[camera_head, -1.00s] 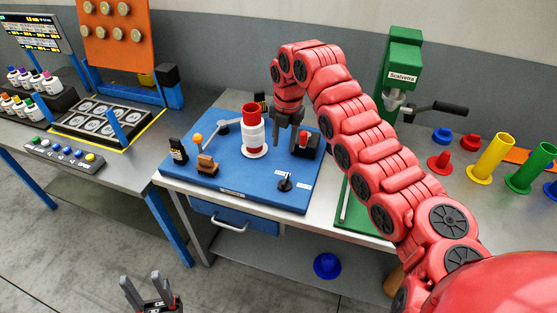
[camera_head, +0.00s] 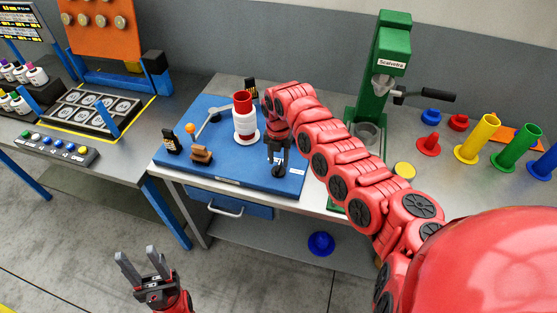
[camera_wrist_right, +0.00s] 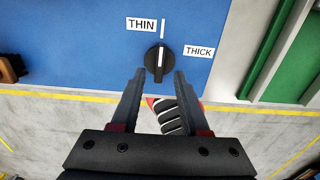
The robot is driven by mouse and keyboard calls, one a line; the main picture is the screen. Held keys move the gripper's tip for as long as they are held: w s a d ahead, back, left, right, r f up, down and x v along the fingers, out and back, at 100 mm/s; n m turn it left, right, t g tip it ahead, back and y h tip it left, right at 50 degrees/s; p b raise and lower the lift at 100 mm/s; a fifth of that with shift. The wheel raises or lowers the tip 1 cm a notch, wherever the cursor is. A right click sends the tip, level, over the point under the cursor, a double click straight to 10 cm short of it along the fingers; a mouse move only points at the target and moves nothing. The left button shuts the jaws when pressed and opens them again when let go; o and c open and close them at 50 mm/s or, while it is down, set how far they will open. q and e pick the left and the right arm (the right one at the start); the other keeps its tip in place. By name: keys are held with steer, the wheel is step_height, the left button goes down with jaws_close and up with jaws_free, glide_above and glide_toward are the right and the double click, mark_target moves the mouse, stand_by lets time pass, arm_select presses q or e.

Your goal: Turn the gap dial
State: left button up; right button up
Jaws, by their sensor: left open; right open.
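The gap dial (camera_wrist_right: 158,62) is a round black knob with a white pointer line, on the blue board (camera_wrist_right: 70,60). In the right wrist view its pointer is upright, roughly in line with a white mark (camera_wrist_right: 163,28) between the labels THIN (camera_wrist_right: 141,24) and THICK (camera_wrist_right: 199,51). My right gripper (camera_wrist_right: 160,75) is open, its fingertips just below and to either side of the knob; contact cannot be told. In the head view my right gripper (camera_head: 278,158) points down over the dial and partly hides it. My left gripper (camera_head: 136,254) is open and empty over the floor.
A green press (camera_head: 383,70) stands to the right.

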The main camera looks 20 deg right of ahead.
mark_target(278, 166)
step_height(278, 166, down, 3)
steer(key=shift+w+f, duration=0.1)
steer(key=shift+w, duration=0.05)
jaws_close()
stand_by(0.4)
